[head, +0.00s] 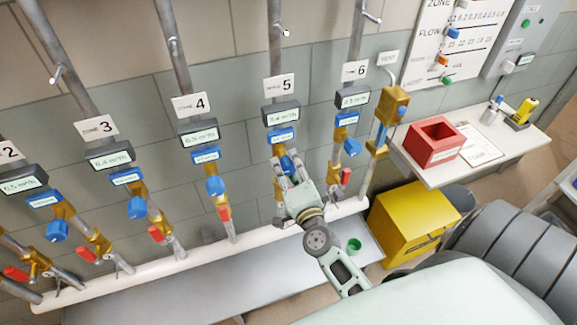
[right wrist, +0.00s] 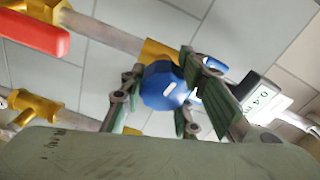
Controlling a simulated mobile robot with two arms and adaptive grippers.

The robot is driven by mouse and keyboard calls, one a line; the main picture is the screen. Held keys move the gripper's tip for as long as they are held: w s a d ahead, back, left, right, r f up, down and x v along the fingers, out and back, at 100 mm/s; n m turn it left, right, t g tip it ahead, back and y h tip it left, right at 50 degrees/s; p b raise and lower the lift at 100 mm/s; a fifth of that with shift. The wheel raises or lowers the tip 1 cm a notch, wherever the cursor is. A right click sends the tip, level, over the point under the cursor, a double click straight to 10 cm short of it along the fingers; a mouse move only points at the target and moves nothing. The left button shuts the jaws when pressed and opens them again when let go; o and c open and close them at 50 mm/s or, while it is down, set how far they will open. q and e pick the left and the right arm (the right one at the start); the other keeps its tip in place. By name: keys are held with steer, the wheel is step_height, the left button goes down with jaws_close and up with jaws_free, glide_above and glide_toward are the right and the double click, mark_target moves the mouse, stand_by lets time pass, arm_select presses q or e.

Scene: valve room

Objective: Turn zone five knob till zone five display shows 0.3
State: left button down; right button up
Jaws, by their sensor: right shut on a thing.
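The zone five sign (head: 280,86) hangs above the zone five display (head: 281,114), a dark box on a vertical pipe. In the right wrist view the display (right wrist: 263,98) is tilted and seems to read 0.4. The blue zone five knob (head: 287,160) is below the display and partly hidden by my right gripper (head: 290,170). My left gripper is not in view.
The zone four knob (head: 215,186) is to the left and the zone six knob (head: 352,147) to the right, on neighbouring pipes. Red-handled valves sit below, one (right wrist: 35,32) close in the right wrist view. A red box (head: 432,154) stands on the right shelf, above a yellow box (head: 412,220).

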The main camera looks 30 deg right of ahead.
steer(key=shift+s+f, duration=0.15)
steer(key=shift+f, duration=0.3)
steer(key=o, duration=1)
steer(key=shift+o, duration=0.2)
steer(key=shift+r, duration=0.1)
steer(key=shift+r, duration=0.1)
steer(key=v, duration=1.2)
